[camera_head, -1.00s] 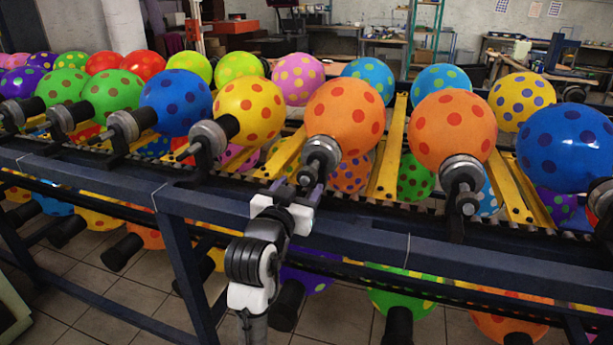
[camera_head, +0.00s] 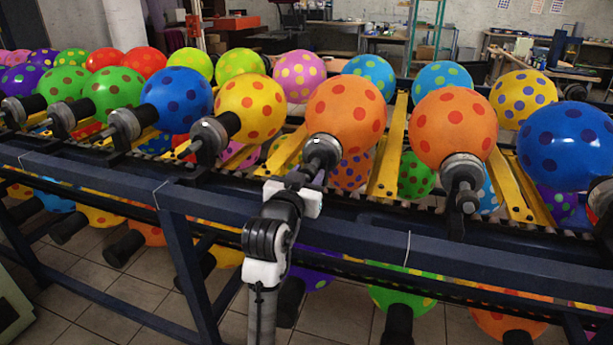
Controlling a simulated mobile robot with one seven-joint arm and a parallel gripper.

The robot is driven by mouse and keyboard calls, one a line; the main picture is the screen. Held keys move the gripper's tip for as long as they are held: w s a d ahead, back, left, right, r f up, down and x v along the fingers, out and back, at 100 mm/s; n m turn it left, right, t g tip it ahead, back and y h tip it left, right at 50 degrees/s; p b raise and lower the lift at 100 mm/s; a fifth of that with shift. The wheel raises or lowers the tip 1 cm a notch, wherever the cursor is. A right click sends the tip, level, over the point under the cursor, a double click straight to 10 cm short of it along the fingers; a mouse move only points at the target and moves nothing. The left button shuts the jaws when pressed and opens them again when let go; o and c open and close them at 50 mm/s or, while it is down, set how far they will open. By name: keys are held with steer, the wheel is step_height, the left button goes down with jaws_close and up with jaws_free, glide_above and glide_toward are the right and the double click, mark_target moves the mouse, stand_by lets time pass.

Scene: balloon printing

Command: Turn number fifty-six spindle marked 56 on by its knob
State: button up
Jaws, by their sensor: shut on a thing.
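A spindle (camera_head: 322,152) carries an orange balloon with red dots (camera_head: 346,114) near the middle of the rack. Its knob end points towards me. My gripper (camera_head: 303,178) reaches up from below and is shut on the knob at the near end of this spindle. The white gripper body is tilted and hides most of the knob. The fingertips are small and partly hidden. I cannot read a number 56 on any spindle in this view.
A second orange balloon (camera_head: 452,127) sits on the spindle (camera_head: 462,180) to the right, and a yellow balloon (camera_head: 249,107) on the spindle to the left. A dark blue rail (camera_head: 400,243) runs across in front. More balloons hang below.

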steer(key=shift+m+b, duration=0.3)
steer(key=shift+f+m+b, duration=0.1)
steer(key=shift+m+b, duration=0.8)
steer(key=shift+m, duration=0.3)
steer(key=shift+m+b, duration=0.75)
steer(key=shift+m, duration=0.65)
steer(key=o, duration=1)
steer(key=shift+c, duration=0.2)
steer(key=b+v, duration=0.1)
steer(key=v, duration=1.2)
steer(key=shift+s, duration=0.4)
